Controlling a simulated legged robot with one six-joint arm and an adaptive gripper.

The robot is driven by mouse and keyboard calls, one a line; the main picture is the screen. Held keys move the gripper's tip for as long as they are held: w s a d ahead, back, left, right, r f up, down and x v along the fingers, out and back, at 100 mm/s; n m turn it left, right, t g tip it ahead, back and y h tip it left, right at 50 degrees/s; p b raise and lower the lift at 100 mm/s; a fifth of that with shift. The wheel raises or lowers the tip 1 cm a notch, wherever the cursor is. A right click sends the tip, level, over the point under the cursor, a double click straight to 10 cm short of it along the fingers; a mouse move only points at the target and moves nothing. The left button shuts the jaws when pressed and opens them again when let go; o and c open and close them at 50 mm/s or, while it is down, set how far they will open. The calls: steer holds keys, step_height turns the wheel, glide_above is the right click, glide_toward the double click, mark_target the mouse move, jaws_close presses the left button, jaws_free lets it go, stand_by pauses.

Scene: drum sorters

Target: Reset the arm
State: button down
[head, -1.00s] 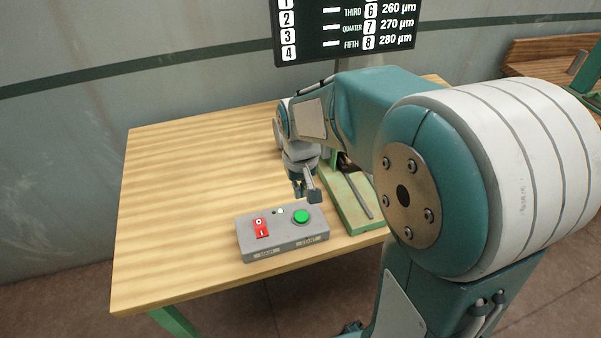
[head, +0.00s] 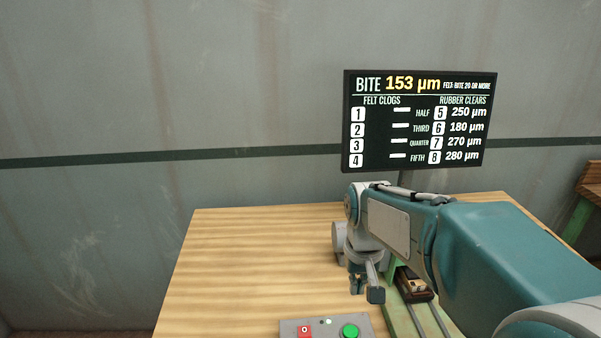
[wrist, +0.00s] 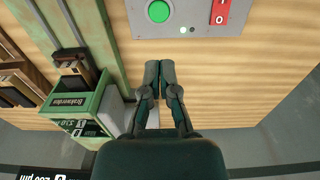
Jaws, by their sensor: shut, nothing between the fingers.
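My gripper (head: 366,288) hangs at the end of my arm, above the wooden table and beyond the grey control box, in the head view. In the wrist view my gripper (wrist: 160,68) has its two fingers together, with nothing between them. My arm reaches in from the lower right of the head view and partly covers the green machine behind it.
The grey control box (head: 290,327) has a red switch (head: 305,331) and a green button (head: 350,331). A green-framed machine with rails (head: 418,318) stands right of my gripper. A dark display (head: 420,120) reads "BITE 153 µm". The table's left part (head: 230,270) is clear.

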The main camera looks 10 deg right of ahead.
steer(key=s+r+t, duration=0.2)
steer(key=s, duration=0.5)
steer(key=s+r+t, duration=0.2)
steer(key=s+t, duration=0.1)
steer(key=s, duration=0.5)
steer(key=shift+r, duration=0.4)
